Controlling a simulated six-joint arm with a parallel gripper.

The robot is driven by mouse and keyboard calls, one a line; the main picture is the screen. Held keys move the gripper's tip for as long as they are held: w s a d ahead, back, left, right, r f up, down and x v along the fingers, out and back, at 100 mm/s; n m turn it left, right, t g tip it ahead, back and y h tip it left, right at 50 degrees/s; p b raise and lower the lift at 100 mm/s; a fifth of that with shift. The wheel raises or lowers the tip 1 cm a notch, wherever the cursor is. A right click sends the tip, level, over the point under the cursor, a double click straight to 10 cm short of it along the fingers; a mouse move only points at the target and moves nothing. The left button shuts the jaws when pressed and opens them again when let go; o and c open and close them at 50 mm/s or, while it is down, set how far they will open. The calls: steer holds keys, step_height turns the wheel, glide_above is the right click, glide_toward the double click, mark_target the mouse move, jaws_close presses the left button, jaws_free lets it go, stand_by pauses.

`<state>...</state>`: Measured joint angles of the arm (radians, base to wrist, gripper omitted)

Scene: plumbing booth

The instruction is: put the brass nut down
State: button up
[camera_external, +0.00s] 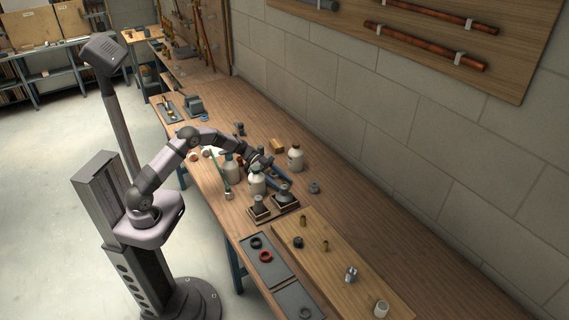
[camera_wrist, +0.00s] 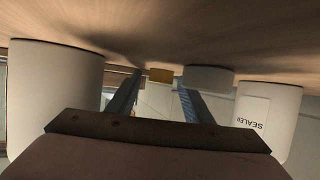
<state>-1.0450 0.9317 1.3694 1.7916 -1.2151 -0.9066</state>
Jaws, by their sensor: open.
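My gripper (camera_external: 282,180) is low over the bench among white bottles. In the wrist view my gripper (camera_wrist: 158,98) has its two fingers apart, with nothing visibly held between them. I cannot pick out the brass nut for certain. A small yellow-brown block (camera_external: 277,146) lies on the bench beyond the gripper; a similar block (camera_wrist: 160,75) shows past the fingertips in the wrist view. Small brass-coloured pieces stand on the wooden board, one at its far end (camera_external: 303,220) and one nearer its middle (camera_external: 325,245); I cannot tell whether either is the nut.
White bottles stand close by: one in front (camera_external: 257,185), one left (camera_external: 232,168), one beyond (camera_external: 296,158). A grey fitting (camera_external: 314,187) lies right of the gripper. Dark-based stands (camera_external: 286,199) are nearer the board. The bench along the wall (camera_external: 400,225) is clear.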

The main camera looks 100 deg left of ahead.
steer(key=v, duration=0.2)
steer(key=shift+s+a, duration=0.15)
steer(key=shift+s, duration=0.1)
step_height(320, 180, up, 8)
steer(key=shift+b, duration=0.3)
steer(key=shift+s+f, duration=0.15)
